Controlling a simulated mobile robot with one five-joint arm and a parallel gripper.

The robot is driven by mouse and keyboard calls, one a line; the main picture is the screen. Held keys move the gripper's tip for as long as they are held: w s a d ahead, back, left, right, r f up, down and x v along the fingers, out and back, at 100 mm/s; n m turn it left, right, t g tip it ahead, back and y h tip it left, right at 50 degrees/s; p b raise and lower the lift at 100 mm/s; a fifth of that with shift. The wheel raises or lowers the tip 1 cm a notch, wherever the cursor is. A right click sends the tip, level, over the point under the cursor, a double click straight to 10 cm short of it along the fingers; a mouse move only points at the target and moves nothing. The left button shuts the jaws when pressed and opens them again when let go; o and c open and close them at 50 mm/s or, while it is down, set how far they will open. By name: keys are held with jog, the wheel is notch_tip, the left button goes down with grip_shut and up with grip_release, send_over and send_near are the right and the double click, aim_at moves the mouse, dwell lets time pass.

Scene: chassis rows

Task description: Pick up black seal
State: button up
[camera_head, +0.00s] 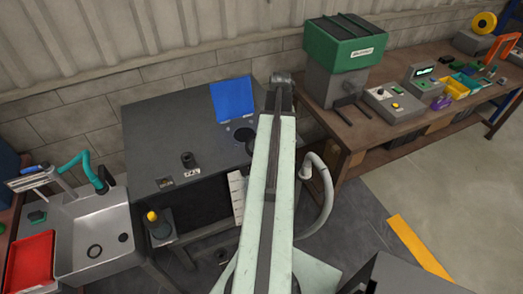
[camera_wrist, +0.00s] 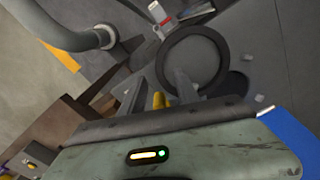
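The black seal, a thick dark ring (camera_wrist: 160,68), shows large in the wrist view, just beyond my fingers. My gripper (camera_wrist: 194,86) has its two grey fingers visibly apart, overlapping the near part of the ring in the picture. I cannot tell whether they touch it, or whether the ring rests on a surface or is raised. In the head view, my pale green arm reaches toward the dark cabinet and hides my gripper and most of what lies under it.
The dark cabinet (camera_head: 150,125) carries a raised blue panel (camera_head: 233,99) and a small black cylindrical part (camera_head: 188,160). A sink (camera_head: 75,215) stands at left. A workbench (camera_head: 365,130) with a green-topped machine (camera_head: 344,42) is at right. A grey hose (camera_head: 325,190) hangs beside my arm.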

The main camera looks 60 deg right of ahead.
jog(key=f+b, duration=0.3)
jog(key=d+f+b, duration=0.1)
jog(key=f+b, duration=0.1)
jog(key=shift+w+f, duration=0.2)
jog(key=shift+w, duration=0.05)
jog(key=shift+r, duration=0.2)
grip_shut()
jog(key=shift+a+r, duration=0.1)
